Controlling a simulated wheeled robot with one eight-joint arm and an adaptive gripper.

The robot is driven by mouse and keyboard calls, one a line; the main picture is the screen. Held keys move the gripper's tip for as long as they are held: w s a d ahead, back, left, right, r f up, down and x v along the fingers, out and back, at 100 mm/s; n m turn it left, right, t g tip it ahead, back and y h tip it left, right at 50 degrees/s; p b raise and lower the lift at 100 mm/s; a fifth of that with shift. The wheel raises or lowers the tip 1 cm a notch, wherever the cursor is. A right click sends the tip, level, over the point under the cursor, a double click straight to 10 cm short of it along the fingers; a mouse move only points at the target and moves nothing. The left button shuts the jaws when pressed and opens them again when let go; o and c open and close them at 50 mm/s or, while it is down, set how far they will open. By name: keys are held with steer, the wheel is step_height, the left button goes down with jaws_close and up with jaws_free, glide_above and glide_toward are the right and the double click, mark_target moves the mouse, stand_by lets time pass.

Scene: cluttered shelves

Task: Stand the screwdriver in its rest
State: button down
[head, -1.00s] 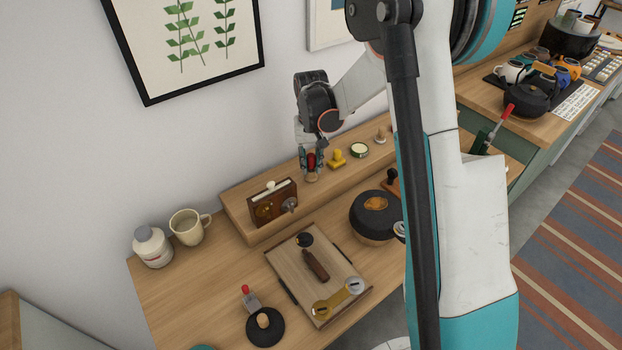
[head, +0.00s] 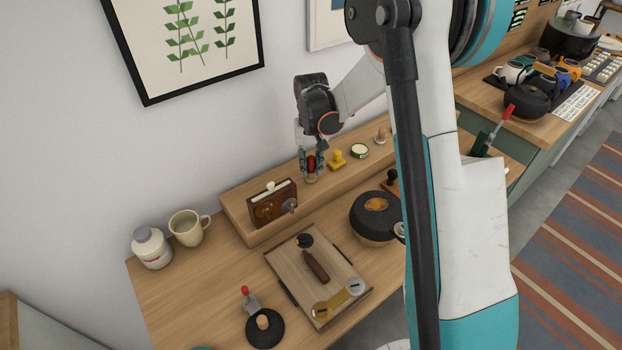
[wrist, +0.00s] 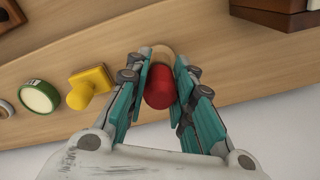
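The screwdriver's red handle (wrist: 160,88) shows nearly end-on in the wrist view, between the fingers of my gripper (wrist: 164,75). In the head view, the red handle (head: 311,164) stands roughly upright on the raised wooden ledge. A round tan wooden piece (head: 312,178), seemingly the rest, is directly below it; it also shows in the wrist view (wrist: 163,54). The finger pads lie close along both sides of the handle and look shut on it. The shaft is hidden, so I cannot tell how deep it sits.
A yellow stamp-like block (head: 337,159) and a green-rimmed tin (head: 360,151) stand beside my gripper on the ledge (head: 240,218). A brown box (head: 266,207) stands on the other side. A wooden tray (head: 285,262) and a black round pot (head: 365,218) are on the table below.

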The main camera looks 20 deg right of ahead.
steer(key=c, duration=1.3)
jaws_free()
steer(key=shift+r, duration=0.15)
step_height(320, 180, up, 12)
steer(key=shift+f, duration=0.1)
steer(key=s+a+r+n+t, duration=0.1)
steer(key=s+r+t, duration=0.1)
steer(key=s+r, duration=0.45)
steer(key=s+a+r+t, duration=0.15)
steer(key=s+r, duration=0.25)
steer(key=s, duration=0.5)
steer(key=s+f+n+t, duration=0.1)
steer(key=s+f+t, duration=0.1)
steer(key=s, duration=1)
steer(key=shift+s+f+t, duration=0.25)
steer(key=shift+s+t, duration=0.15)
steer(key=shift+t, duration=0.45)
